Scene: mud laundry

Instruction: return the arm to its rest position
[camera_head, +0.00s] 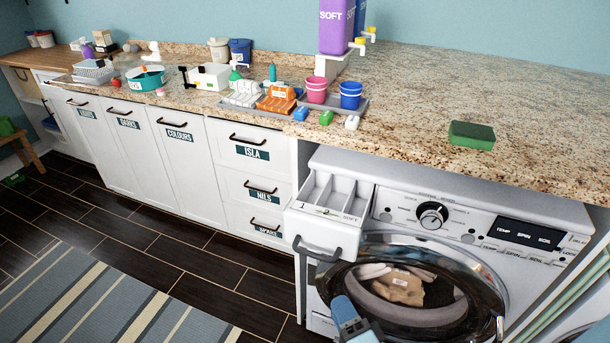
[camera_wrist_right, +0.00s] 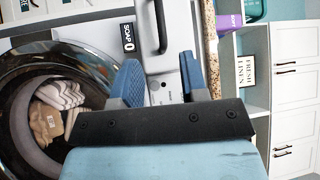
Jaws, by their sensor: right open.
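My left gripper is not in view.
The machine's detergent drawer (camera_head: 325,225) is pulled out near my right gripper. Laundry (camera_head: 398,287) shows in the round opening. A green sponge (camera_head: 472,135) lies on the counter (camera_head: 420,90). Floor (camera_head: 205,255) at the left is clear beside a striped rug (camera_head: 100,300).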

